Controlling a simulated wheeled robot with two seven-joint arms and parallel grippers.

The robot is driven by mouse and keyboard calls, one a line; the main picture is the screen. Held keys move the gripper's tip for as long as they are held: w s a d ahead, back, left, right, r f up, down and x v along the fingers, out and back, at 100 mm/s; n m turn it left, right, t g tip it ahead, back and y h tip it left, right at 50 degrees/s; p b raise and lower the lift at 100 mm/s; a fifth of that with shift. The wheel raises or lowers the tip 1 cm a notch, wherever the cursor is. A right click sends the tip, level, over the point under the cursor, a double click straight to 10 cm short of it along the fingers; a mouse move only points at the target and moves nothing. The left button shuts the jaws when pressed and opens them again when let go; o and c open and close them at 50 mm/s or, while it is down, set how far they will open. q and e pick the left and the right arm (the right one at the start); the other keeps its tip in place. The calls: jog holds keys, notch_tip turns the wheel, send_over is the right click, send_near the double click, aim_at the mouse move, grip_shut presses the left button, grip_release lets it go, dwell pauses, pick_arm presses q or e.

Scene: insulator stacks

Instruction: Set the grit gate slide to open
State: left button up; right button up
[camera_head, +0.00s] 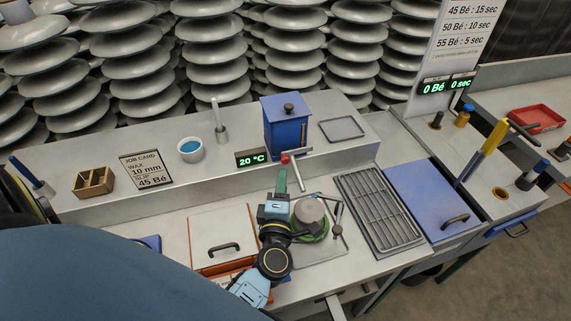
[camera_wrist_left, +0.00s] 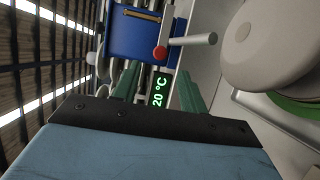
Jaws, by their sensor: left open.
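The blue grit box (camera_head: 286,125) with a dark lid knob stands on the raised back shelf. A red knob (camera_head: 285,159) and a pale grey bar (camera_head: 300,155) are low on its front. In the left wrist view the box (camera_wrist_left: 135,32), red knob (camera_wrist_left: 160,53) and bar (camera_wrist_left: 192,40) show ahead of the fingers. I cannot tell the slide's setting. My left gripper (camera_head: 281,180) is in front of and below the knob. In the wrist view its green fingers (camera_wrist_left: 157,75) are apart and empty, with the knob a little beyond the tips. My right gripper is not in view.
A green-lit temperature display (camera_head: 252,157) sits left of the knob. A grey round piece on a green turntable (camera_head: 312,215) stands close right of my left gripper. A slatted rack (camera_head: 378,210) and blue lid (camera_head: 432,198) lie farther right. A white bowl (camera_head: 190,150) is at left.

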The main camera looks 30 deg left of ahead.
aim_at(285, 162)
pick_arm(q)
jog(key=x, duration=0.5)
jog(key=shift+w+a, duration=0.15)
jog(key=shift+w, duration=0.2)
jog(key=shift+w+a, duration=0.15)
jog(key=shift+w, duration=0.15)
grip_shut()
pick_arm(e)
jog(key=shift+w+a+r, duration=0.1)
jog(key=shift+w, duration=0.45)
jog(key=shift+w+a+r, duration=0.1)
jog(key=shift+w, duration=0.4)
